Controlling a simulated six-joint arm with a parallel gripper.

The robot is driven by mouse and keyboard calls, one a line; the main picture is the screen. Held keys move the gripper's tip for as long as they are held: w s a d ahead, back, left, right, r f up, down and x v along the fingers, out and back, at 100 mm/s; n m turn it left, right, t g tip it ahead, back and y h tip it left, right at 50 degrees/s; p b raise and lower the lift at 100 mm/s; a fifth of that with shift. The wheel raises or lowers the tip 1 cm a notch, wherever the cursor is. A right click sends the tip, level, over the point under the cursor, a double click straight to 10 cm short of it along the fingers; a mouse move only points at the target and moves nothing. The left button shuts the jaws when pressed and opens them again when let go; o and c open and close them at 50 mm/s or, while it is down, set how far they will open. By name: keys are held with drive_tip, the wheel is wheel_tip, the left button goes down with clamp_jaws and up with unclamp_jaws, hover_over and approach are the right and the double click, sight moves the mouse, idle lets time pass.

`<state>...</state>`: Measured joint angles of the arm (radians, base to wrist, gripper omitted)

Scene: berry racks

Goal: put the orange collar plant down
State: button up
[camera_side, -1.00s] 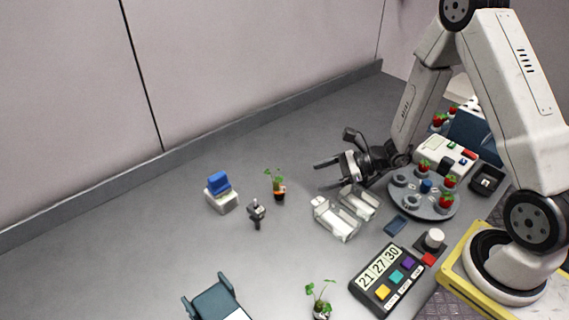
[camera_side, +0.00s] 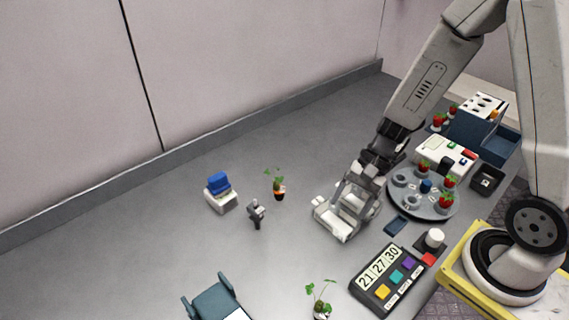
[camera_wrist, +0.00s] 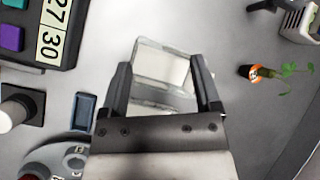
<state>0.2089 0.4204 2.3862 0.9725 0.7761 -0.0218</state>
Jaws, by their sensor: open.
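The orange collar plant (camera_side: 279,188) stands upright on the grey table, left of my gripper in the side view. It has green leaves and an orange band on a dark pot. In the wrist view the same plant (camera_wrist: 262,72) lies to the right, outside my jaws. My gripper (camera_side: 343,214) points down over a clear box (camera_side: 330,222). In the wrist view my gripper (camera_wrist: 163,80) is open, with its fingers on either side of the clear box (camera_wrist: 160,66). I cannot tell whether they touch it.
A blue-topped white block (camera_side: 221,194) and a small dark stand (camera_side: 256,213) are left of the plant. Another plant (camera_side: 320,300), a number panel (camera_side: 379,281) and a round berry rack (camera_side: 404,206) stand nearby. The table's far left is clear.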

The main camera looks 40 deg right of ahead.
drive_tip(key=n+h, duration=0.1)
drive_tip(key=s+d+r+n+h, duration=0.1)
drive_tip(key=n, duration=0.1)
drive_tip(key=s+d+n+h, duration=0.1)
drive_tip(key=shift+r+n, duration=0.15)
drive_tip(key=shift+n, duration=0.25)
drive_tip(key=shift+w+d+r+n+t+h, duration=0.25)
drive_tip(key=shift+d+r+n+t+h, duration=0.35)
drive_tip(key=shift+n, duration=0.6)
drive_tip(key=shift+w+d+r+n+t+h, duration=0.2)
drive_tip(key=shift+w+r+n+t+h, duration=0.15)
drive_tip(key=shift+r+n+h, duration=0.65)
drive_tip(key=shift+w+d+r+n+t+h, duration=0.2)
drive_tip(key=shift+d+r+n+t+h, duration=0.25)
drive_tip(key=shift+n, duration=0.95)
